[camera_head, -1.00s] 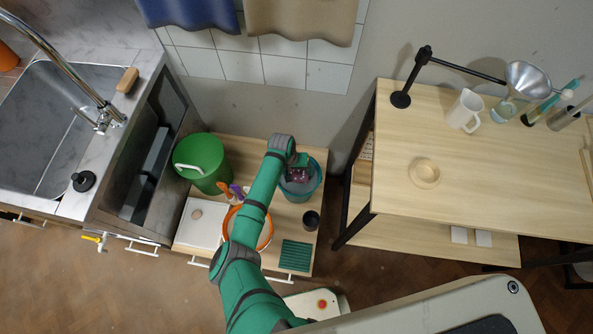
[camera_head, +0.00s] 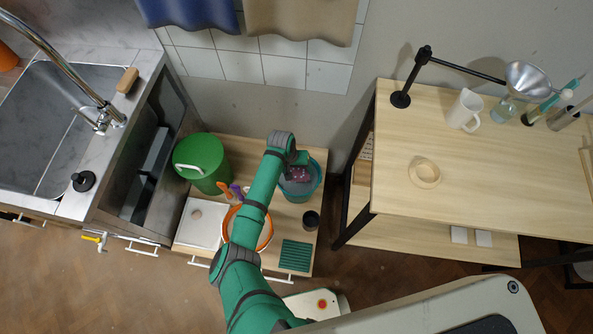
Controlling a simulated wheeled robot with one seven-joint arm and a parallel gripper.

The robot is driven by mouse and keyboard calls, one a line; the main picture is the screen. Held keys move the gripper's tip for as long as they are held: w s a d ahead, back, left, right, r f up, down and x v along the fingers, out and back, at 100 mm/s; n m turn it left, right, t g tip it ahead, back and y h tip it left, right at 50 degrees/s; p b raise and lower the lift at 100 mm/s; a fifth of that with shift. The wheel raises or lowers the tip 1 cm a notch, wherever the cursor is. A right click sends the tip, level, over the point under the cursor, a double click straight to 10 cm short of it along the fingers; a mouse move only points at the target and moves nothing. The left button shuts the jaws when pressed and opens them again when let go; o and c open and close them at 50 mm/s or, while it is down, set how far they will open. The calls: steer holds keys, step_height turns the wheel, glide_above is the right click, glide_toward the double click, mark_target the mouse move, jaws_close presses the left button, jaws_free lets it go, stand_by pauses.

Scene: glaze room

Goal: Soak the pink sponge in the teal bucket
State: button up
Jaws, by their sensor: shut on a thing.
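The teal bucket (camera_head: 315,187) stands on the low wooden bench, right of its middle, with greyish water showing inside. My gripper (camera_head: 299,174) points down at the bucket's mouth and is shut on the pink sponge (camera_head: 298,175). Only a small dark pink patch of the sponge shows below my wrist. I cannot tell how deep the sponge sits in the water. My green arm hides the bucket's left edge.
A green lidded bin (camera_head: 202,162), an orange-rimmed basin (camera_head: 266,238) and a white tray (camera_head: 197,226) crowd the bench (camera_head: 262,149) to the left. A dark cup (camera_head: 311,220) and a green ribbed mat (camera_head: 296,256) lie in front of the bucket. A tall table (camera_head: 400,170) stands right.

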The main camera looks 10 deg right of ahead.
mark_target(296, 171)
step_height(296, 171, up, 9)
stand_by(0.8)
